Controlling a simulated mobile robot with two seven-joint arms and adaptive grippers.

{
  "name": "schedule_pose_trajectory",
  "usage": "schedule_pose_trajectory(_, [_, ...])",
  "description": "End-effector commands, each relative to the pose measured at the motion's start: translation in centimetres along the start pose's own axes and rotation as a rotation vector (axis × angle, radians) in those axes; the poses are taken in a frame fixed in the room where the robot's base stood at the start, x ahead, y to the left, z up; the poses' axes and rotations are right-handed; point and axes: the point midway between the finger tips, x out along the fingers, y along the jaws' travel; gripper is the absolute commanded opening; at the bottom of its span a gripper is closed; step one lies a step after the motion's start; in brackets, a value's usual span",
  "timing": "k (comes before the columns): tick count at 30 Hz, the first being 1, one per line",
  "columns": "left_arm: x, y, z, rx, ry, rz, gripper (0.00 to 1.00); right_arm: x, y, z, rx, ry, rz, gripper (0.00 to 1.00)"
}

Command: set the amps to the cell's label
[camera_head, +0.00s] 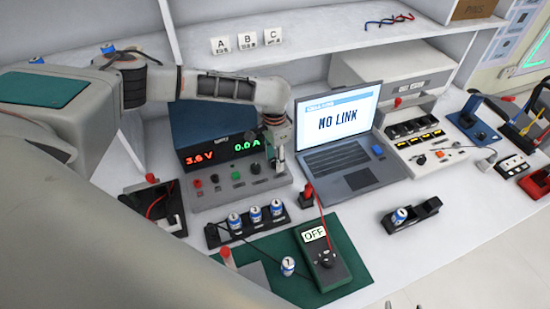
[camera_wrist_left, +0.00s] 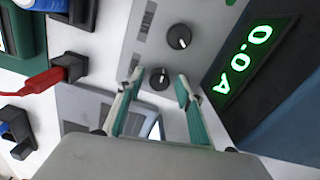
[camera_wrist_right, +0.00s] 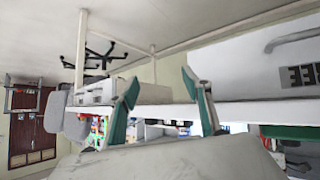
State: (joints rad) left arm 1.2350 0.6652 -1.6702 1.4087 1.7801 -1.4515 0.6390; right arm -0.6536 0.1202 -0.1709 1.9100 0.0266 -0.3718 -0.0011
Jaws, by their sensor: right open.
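The power supply (camera_head: 240,190) reads 3.6 V in red and 0.0 A in green. The 0.0 A readout (camera_wrist_left: 250,62) is also large in the left wrist view. My left gripper (camera_head: 280,158) is at the right end of the supply's front. In the left wrist view my left gripper (camera_wrist_left: 158,88) is open, with a dark knob (camera_wrist_left: 160,78) showing between its fingertips; contact cannot be told. A second knob (camera_wrist_left: 178,36) is beyond it. My right gripper (camera_wrist_right: 159,84) is open and empty, away from the supply.
A multimeter (camera_head: 321,258) reading OFF is on the green mat (camera_head: 348,255). A rack (camera_head: 248,230) holds several cells. A laptop (camera_head: 345,140) showing NO LINK stands right of the supply. A black holder (camera_head: 425,209) with one cell is at right, with clear table around it.

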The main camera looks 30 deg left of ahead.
Motion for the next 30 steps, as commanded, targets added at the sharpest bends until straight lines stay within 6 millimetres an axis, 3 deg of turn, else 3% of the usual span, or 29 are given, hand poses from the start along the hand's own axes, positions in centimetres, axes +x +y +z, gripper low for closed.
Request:
schedule_pose_trajectory(1, [-0.01, 0.01, 0.0, 0.0, 0.0, 0.0, 0.2, 0.03, 0.03, -0.04, 0.0, 0.001, 0.0, 0.49])
schedule_pose_trajectory(3, [-0.01, 0.0, 0.0, 0.0, 0.0, 0.0, 0.02, 0.04, 0.04, -0.06, 0.0, 0.001, 0.001, 0.49])
schedule_pose_trajectory(4, [-0.01, 0.0, 0.0, 0.0, 0.0, 0.0, 0.0, 0.04, 0.04, -0.05, 0.0, 0.001, 0.001, 0.49])
schedule_pose_trajectory(17, [0.05, 0.02, 0.03, 0.063, -0.002, 0.001, 0.0, 0.04, 0.01, -0.03, 0.0, 0.001, 0.0, 0.49])
schedule_pose_trajectory(30, [0.05, 0.06, 0.0, 0.412, -0.007, 0.002, 0.0, 0.0, -0.09, 0.04, 0.001, 0.0, -0.001, 0.49])
